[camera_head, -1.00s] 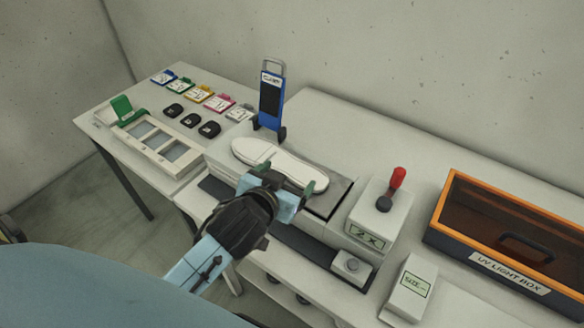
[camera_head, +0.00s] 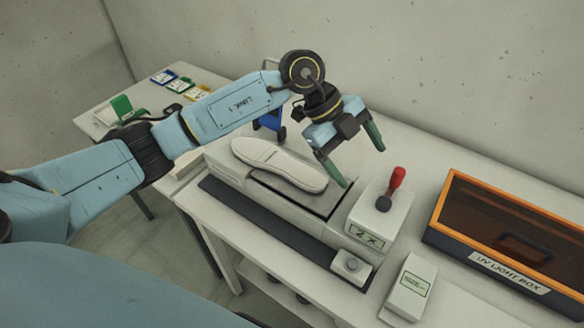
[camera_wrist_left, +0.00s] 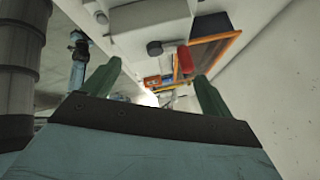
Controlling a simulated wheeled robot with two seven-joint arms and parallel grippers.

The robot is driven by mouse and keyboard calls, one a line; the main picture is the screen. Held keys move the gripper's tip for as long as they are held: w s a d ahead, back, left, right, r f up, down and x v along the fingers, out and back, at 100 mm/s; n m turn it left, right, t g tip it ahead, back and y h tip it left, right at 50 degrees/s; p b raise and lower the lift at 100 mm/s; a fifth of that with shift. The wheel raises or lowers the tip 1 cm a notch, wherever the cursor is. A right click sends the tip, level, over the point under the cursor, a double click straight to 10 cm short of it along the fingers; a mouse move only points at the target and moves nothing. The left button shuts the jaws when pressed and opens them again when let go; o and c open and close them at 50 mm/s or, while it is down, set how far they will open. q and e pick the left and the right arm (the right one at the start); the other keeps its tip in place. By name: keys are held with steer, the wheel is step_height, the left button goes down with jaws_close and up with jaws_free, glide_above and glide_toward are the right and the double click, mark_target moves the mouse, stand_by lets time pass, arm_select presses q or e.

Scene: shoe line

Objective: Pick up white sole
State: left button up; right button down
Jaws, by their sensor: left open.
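My left gripper (camera_head: 363,166) is open and empty. It hangs above and to the right of the sole, between the sole and the red-handled lever box. In the left wrist view the open green fingers of my left gripper (camera_wrist_left: 155,82) have nothing between them up close, and the sole does not show there. My right gripper is not in view.
The control box (camera_head: 375,215) with a red lever (camera_head: 397,178) stands right of the sole. An orange-rimmed UV light box (camera_head: 505,240) is at the right. A small size box (camera_head: 409,285) stands in front. My left arm covers part of the left table.

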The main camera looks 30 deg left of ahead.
arm_select(q)
steer(key=w+a+r+n+y, duration=0.1)
steer(key=w+a+n+y, duration=0.25)
steer(key=a+y, duration=0.8)
steer(key=h, duration=0.4)
glide_above(292, 166)
steer(key=shift+n, duration=0.45)
step_height(292, 166, down, 7)
steer(key=shift+d+r+p, duration=0.1)
steer(key=shift+d+p, duration=0.05)
steer(key=shift+p, duration=0.15)
steer(key=shift+f+p, duration=0.4)
steer(key=shift+f, duration=2.6)
steer(key=shift+c, duration=0.5)
steer(key=c, duration=1.1)
